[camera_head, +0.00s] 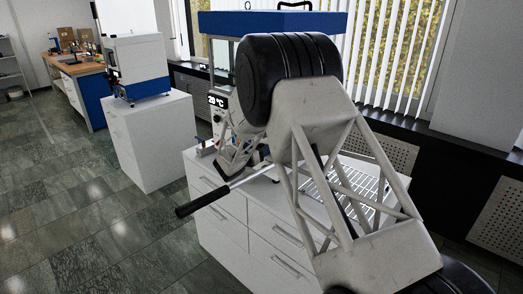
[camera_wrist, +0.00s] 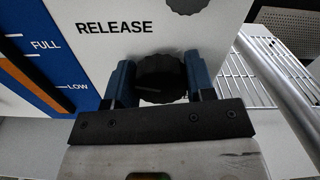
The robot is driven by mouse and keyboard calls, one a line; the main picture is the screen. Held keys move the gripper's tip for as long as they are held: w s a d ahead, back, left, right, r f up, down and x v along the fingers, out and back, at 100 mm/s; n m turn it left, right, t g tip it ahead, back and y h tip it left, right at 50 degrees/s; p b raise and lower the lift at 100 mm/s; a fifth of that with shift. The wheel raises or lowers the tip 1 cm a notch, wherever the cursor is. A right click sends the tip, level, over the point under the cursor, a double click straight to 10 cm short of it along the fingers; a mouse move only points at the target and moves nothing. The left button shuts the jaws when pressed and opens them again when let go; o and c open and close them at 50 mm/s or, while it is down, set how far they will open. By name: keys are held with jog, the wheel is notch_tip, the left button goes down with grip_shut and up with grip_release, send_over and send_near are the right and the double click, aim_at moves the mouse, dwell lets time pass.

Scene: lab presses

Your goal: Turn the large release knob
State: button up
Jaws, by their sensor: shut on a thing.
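The large release knob (camera_wrist: 162,80) is black with a ridged rim. It sits below the word RELEASE on the white press panel (camera_wrist: 130,45) in the wrist view. My gripper (camera_wrist: 161,82) is shut on this knob, with one blue finger on its left side and one on its right. Part of the knob's lower side is hidden behind the gripper's black bar. In the head view my arm covers most of the press (camera_head: 260,22), and the knob and fingertips are hidden there.
A smaller dark knob (camera_wrist: 186,5) is above the release knob. A blue level scale with FULL and LOW marks (camera_wrist: 55,45) is at left. A wire rack (camera_wrist: 250,75) and a metal bar (camera_wrist: 285,90) are at right. A black-gripped lever (camera_head: 200,202) sticks out over the white cabinet (camera_head: 225,225).

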jog(key=shift+n, duration=0.6)
jog(key=o, duration=0.9)
jog(key=shift+v, duration=3.95)
jog(key=shift+r, duration=0.1)
